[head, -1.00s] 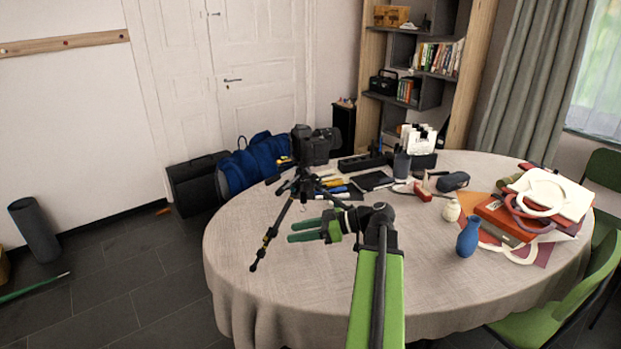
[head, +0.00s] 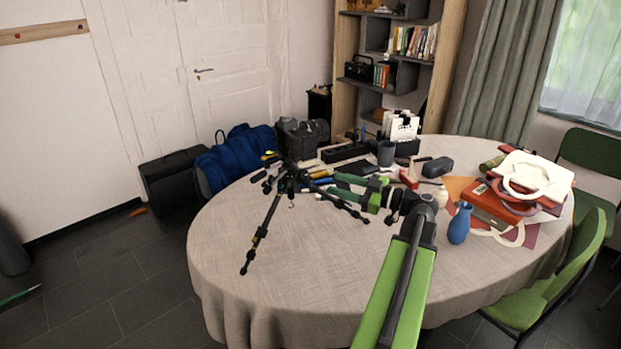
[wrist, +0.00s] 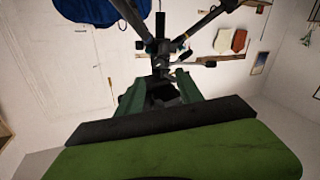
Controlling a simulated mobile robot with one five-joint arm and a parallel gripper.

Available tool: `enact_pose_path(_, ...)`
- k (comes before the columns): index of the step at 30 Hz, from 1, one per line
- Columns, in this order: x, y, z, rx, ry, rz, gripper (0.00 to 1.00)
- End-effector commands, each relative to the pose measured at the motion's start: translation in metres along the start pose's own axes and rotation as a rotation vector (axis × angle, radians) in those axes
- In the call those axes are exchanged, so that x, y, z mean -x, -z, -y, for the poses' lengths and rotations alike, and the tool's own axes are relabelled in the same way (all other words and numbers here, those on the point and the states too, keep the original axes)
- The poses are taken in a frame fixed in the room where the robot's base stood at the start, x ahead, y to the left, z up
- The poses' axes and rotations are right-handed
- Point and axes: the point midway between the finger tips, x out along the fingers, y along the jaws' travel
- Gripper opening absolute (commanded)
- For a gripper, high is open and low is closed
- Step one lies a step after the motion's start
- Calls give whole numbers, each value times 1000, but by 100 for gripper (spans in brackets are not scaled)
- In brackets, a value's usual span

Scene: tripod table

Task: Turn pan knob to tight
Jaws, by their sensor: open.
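My gripper (head: 332,186) has green fingers, open, just right of the tripod's hub in the head view. In the wrist view dark tripod parts show between and beyond the fingers of my gripper (wrist: 156,82); I cannot tell whether they touch. The pan knob is too small and dark to single out.
The round cloth-covered table (head: 330,285) is bare at its front. A blue vase (head: 460,224) and a red box (head: 492,205) under a white ring-handled item (head: 545,172) stand to the right. Pens, a dark cup (head: 386,153) and a paper holder (head: 403,127) sit behind. Green chairs (head: 545,290) flank the right.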

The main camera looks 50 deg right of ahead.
Motion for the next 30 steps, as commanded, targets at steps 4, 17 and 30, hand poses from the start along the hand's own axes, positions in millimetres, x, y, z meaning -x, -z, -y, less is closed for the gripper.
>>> enact_pose_path(4, -40, 0, 1, 0, 4, -1, 43)
enact_pose_path(17, -95, 0, 0, -1, 1, 0, 43)
enact_pose_path(30, -95, 0, 1, -1, 2, 0, 15)
